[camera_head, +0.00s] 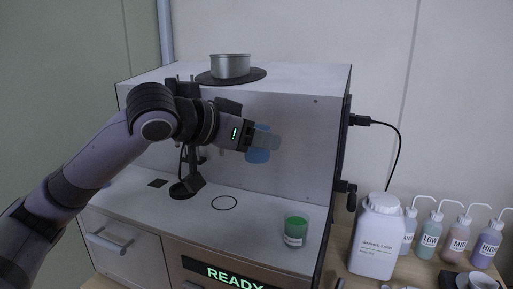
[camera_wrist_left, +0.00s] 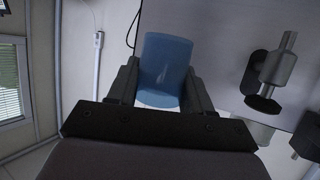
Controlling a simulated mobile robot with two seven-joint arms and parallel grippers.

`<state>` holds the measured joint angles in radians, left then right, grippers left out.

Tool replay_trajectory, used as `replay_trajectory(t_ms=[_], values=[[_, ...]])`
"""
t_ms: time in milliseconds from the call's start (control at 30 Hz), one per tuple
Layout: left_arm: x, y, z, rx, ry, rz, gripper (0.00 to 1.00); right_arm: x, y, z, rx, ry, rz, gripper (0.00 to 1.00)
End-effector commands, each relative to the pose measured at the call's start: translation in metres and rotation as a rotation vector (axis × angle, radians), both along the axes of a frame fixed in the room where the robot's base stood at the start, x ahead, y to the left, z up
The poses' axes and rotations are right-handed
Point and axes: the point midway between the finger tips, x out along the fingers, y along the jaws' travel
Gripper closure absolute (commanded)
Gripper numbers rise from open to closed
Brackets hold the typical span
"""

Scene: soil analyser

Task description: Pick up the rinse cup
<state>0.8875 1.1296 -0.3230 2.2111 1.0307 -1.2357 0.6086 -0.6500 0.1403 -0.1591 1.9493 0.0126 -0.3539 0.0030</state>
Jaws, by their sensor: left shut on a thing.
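My left gripper (camera_head: 264,141) is shut on a blue cup (camera_head: 258,156) and holds it in the air in front of the analyser's upright face. In the left wrist view the blue cup (camera_wrist_left: 165,68) sits between the two fingers of the left gripper (camera_wrist_left: 160,88), and its inside is hard to make out. A clear cup with green contents (camera_head: 296,231) stands on the right part of the analyser's ledge (camera_head: 262,222). I cannot read the label on either cup. My right gripper is not in view.
A black ring mark (camera_head: 224,202) lies on the bare ledge. A metal pot (camera_head: 231,66) stands on top of the analyser. A white jug (camera_head: 377,237) and several wash bottles (camera_head: 430,236) stand at the right. The panel below reads READY.

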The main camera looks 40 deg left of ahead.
Motion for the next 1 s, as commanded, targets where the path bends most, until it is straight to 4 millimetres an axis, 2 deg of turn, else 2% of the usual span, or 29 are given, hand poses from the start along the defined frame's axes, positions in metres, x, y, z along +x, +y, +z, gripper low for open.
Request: replay_trajectory(t_ms=[33, 400, 1000], values=[[0.000, 0.000, 0.006, -0.001, -0.004, -0.001, 0.82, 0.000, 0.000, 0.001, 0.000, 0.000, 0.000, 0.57], [0.000, 0.000, 0.023, -0.001, -0.003, 0.000, 0.82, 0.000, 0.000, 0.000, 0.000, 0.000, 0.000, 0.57], [0.000, 0.000, 0.031, 0.000, -0.001, -0.001, 0.82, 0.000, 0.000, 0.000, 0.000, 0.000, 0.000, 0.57]])
